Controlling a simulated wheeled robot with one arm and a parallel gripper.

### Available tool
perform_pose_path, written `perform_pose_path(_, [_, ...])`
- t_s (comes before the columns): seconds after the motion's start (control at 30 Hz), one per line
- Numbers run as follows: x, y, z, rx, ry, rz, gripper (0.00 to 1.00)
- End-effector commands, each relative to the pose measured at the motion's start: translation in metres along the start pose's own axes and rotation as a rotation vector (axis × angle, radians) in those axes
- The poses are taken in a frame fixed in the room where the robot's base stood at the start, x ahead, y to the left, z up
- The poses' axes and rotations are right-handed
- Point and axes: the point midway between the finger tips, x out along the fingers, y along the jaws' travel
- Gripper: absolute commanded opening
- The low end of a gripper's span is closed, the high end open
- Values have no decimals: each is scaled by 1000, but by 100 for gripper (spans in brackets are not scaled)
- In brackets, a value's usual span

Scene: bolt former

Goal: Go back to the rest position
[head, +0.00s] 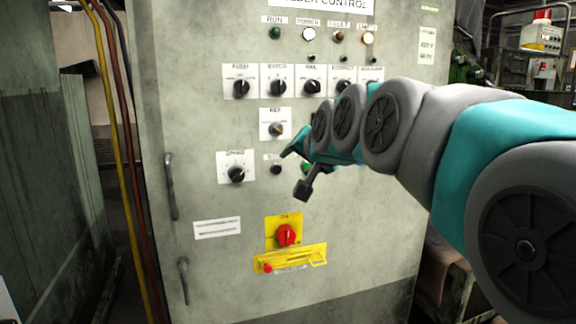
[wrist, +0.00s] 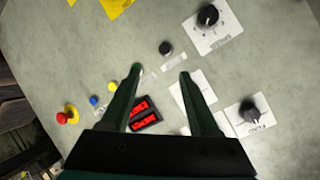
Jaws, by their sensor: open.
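My gripper (head: 288,153) is in front of the grey control cabinet (head: 205,280) in the head view, near the middle of the panel. In the wrist view my gripper (wrist: 160,71) has its two dark green fingers spread apart, with nothing between them. A small black knob (wrist: 166,48) shows just past the fingertips. A black speed dial (head: 236,174) is left of the gripper in the head view. A key switch (head: 277,130) is just above it. My arm hides part of the right side of the panel.
A row of selector knobs (head: 241,88) and lamps (head: 309,34) is above. A red rotary switch (head: 285,235) on yellow is below. A red display (wrist: 145,113) and a red stop button (wrist: 67,116) show in the wrist view. Cables (head: 125,150) run along the cabinet's left.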

Motion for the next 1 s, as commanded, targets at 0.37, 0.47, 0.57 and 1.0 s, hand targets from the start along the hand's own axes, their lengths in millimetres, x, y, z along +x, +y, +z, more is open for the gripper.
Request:
perform_pose_path(0.37, [-55, 181, 181, -203, -487, 357, 62])
perform_pose_path(0.47, [-86, 222, 228, -244, -632, 428, 62])
perform_pose_path(0.57, [-123, 258, 274, -277, -783, 490, 62])
perform_pose_path(1.0, [-224, 323, 368, -327, -1142, 585, 62])
